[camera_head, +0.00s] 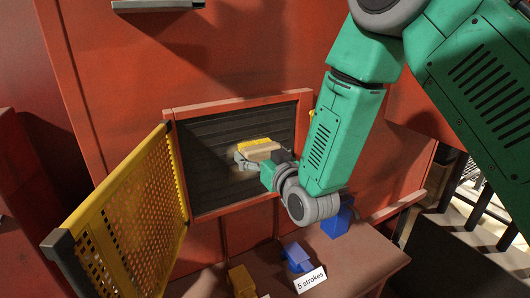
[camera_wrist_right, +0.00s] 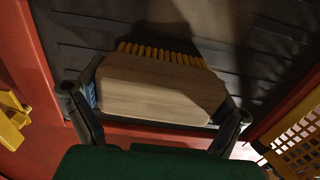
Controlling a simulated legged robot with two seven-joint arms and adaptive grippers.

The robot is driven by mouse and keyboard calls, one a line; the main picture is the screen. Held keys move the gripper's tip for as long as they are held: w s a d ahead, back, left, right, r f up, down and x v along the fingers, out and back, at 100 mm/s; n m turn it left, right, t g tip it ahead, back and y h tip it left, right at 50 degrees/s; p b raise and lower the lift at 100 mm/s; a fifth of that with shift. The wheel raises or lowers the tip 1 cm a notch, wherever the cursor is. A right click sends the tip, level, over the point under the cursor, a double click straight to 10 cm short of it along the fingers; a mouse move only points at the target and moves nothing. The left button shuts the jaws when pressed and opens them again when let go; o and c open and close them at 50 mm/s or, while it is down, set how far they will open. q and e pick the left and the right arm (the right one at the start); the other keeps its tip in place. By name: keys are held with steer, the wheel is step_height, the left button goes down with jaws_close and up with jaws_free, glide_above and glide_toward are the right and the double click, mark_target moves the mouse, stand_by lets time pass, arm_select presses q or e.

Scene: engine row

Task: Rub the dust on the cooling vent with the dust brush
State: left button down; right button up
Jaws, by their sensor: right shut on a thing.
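The cooling vent (camera_head: 205,140) is a dark slatted panel inside a red frame in the head view. It also shows behind the brush in the right wrist view (camera_wrist_right: 270,45). The dust brush (camera_head: 262,150) has a pale wooden block and yellow bristles. My right gripper (camera_head: 260,157) is shut on its block, one finger at each side, as the right wrist view shows (camera_wrist_right: 155,100). The bristles point at the slats; I cannot tell whether they touch. A faint pale patch, perhaps dust, shows beside the brush. My left gripper is out of view.
A yellow perforated door (camera_head: 130,215) hangs open left of the vent. On the red ledge (camera_head: 345,265) below stand a yellow block (camera_head: 241,281), a blue block (camera_head: 296,257) with a "5 strokes" label (camera_head: 311,280), and another blue block (camera_head: 338,222). Railings stand at right.

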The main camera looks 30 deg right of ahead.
steer(key=shift+a, duration=1.5)
steer(key=shift+s+a+b, duration=0.1)
steer(key=shift+a+b, duration=0.2)
steer(key=shift+a, duration=3.3)
steer(key=shift+s, duration=0.1)
steer(key=shift+s, duration=0.25)
glide_toward(214, 157)
steer(key=shift+w, duration=0.65)
